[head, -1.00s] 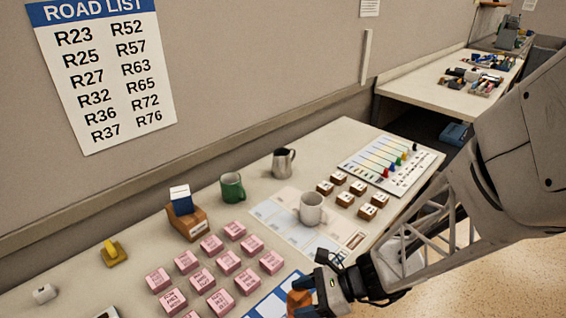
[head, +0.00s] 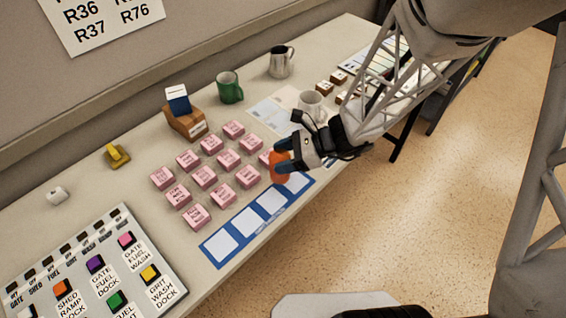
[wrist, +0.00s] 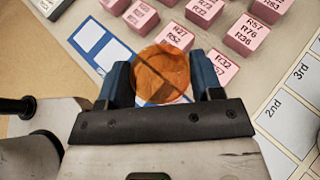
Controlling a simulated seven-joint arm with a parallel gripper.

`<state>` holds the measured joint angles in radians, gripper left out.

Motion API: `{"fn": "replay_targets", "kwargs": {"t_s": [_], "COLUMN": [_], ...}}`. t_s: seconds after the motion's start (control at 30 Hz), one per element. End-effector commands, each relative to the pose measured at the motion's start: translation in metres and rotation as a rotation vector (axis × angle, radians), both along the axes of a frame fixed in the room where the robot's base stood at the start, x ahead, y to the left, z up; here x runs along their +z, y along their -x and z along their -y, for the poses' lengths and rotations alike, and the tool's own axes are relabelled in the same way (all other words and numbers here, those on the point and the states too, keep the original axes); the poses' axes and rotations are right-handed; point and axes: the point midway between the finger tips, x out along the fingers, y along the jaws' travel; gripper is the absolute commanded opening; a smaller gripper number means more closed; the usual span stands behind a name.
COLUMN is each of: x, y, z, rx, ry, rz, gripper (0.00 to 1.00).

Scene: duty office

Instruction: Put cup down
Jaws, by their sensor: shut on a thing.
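My gripper (head: 283,157) is shut on an orange cup (head: 279,168) at the right end of the blue strip with white squares (head: 246,224). The cup partly hides a pink block behind it. In the wrist view the orange cup (wrist: 160,75) shows as a round shape between the two dark blue fingers (wrist: 163,82). I cannot tell whether its base touches the table. A white mug (head: 311,103), a green mug (head: 229,88) and a metal pitcher (head: 281,62) stand upright behind my gripper.
Several pink labelled blocks (head: 204,178) stand left of the cup. A wooden card box (head: 186,120), a yellow object (head: 117,156) and a panel with coloured buttons (head: 140,250) are farther left. Small brown blocks (head: 338,77) are at right. The table's front edge is close to the strip.

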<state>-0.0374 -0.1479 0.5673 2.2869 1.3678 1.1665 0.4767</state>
Motion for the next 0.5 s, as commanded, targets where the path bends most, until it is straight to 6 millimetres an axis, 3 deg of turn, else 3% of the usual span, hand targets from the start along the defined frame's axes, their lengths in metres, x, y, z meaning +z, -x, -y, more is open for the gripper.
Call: {"fn": "replay_targets", "kwargs": {"t_s": [0.27,0.5], "x": [-0.004,-0.026], "y": [0.000,0.000], "z": [0.000,0.000], "rx": [0.000,0.000], "ry": [0.000,0.000], "rz": [0.000,-0.002], "gripper": [0.37,0.37]}}
